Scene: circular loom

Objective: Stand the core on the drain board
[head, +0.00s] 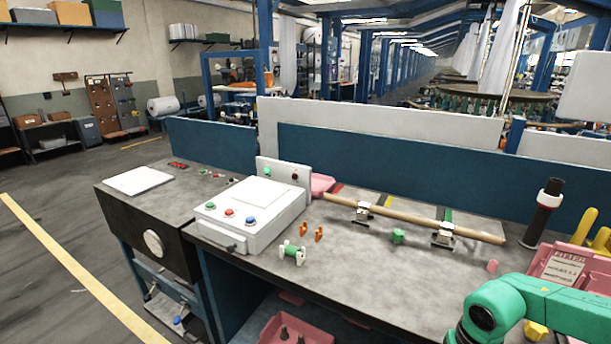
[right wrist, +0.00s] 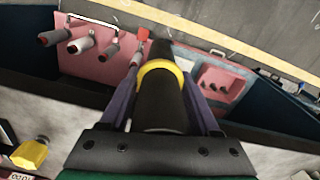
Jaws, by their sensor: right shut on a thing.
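My right gripper (right wrist: 158,100) shows in the right wrist view, its two dark purple fingers shut on the core (right wrist: 158,112), a black cylinder with a yellow band (right wrist: 162,72) around it. The core runs away from the palm between the fingers, and its far end is over a pink area. In the head view only my green right arm shows at the lower right; its gripper and the held core are out of frame. My left gripper is in neither view. I cannot tell for sure which surface is the drain board.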

